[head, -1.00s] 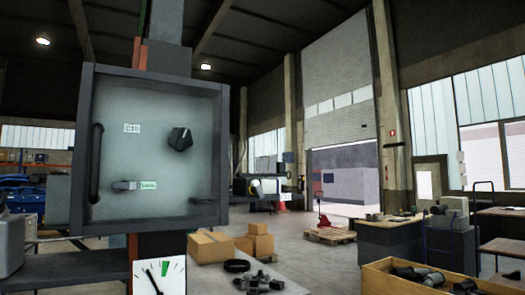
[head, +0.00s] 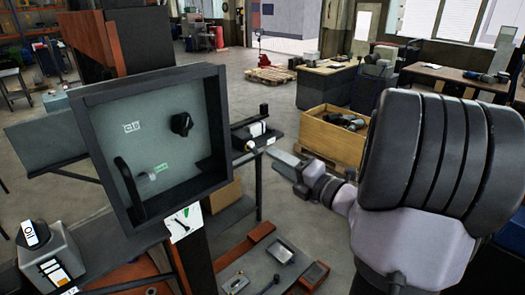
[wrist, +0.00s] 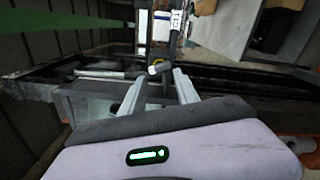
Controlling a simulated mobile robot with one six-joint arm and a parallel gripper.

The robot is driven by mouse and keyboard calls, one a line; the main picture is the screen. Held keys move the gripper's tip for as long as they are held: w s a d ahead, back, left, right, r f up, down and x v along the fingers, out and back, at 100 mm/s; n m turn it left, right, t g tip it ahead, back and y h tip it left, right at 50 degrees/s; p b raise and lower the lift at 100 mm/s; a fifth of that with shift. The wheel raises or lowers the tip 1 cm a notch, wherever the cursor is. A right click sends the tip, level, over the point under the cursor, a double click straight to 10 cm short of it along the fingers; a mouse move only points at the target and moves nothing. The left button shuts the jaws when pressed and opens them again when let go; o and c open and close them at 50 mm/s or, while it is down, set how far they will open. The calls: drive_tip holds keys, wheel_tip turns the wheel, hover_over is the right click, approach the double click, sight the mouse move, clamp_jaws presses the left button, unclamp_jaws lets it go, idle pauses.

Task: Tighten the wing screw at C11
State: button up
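No label reading C11 is legible. In the wrist view a dark upright part with a pale end (wrist: 158,68) shows just beyond my fingertips; I cannot tell if it is the wing screw. A small white tag with dark marks (wrist: 175,20) stands above it. My gripper (wrist: 154,84) has its two pale fingers apart, with nothing clearly held between them. In the head view my gripper (head: 275,152) is right of the framed panel, close to a dark bracket (head: 256,141) carrying a white and black item. Contact cannot be told.
The framed panel (head: 222,150) with a black knob (head: 181,123) and handle stands left. A grey oil can (head: 48,258) is at lower left. A wooden crate (head: 325,155) stands behind my arm. A low bench with loose parts (head: 270,268) lies below.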

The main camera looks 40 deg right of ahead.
drive_tip(key=w+n+b, duration=0.1)
drive_tip(key=n+b, duration=1.2)
drive_tip(key=w+n+b, duration=0.1)
drive_tip(key=n+b, duration=0.5)
drive_tip(key=shift+w+a+f+n, duration=0.25)
drive_tip(key=shift+w+n, duration=0.05)
drive_tip(key=shift+w, duration=0.05)
drive_tip(key=shift+w+a+r+p, duration=0.1)
drive_tip(key=shift+w+r+p, duration=0.2)
drive_tip(key=shift+w+r, duration=0.1)
drive_tip(key=shift+w, duration=0.3)
drive_tip(key=shift+f, duration=0.1)
drive_tip(key=shift+s, duration=0.1)
